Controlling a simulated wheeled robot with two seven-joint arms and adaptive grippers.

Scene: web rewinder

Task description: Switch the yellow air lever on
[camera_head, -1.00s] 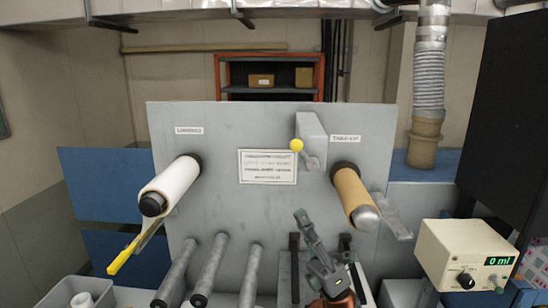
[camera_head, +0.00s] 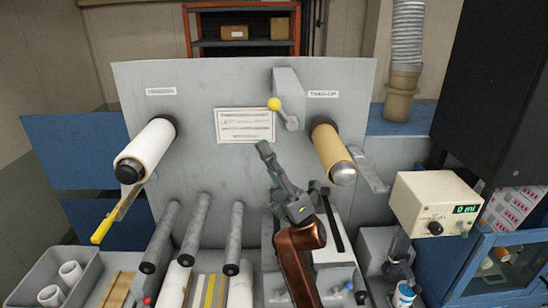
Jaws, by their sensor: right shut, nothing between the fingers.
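A grey lever with a yellow ball knob (camera_head: 274,104) sticks out of a grey box high on the machine panel, left of the take-up label. Its arm slants from the knob down to the right. A second yellow part, a long flat handle (camera_head: 102,230), hangs at lower left below the white unwind roll (camera_head: 148,149). I cannot tell from the picture which of them is the air lever. My right gripper (camera_head: 263,147) is shut and empty, pointing up in front of the panel, below the ball knob and apart from it in the picture. My left gripper is out of view.
The brown take-up roll (camera_head: 329,147) juts out right of my gripper. Several grey rollers (camera_head: 197,230) stick out at lower left. A control box (camera_head: 435,204) with a green display stands at right. A grey bin (camera_head: 45,270) holds white cores at lower left.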

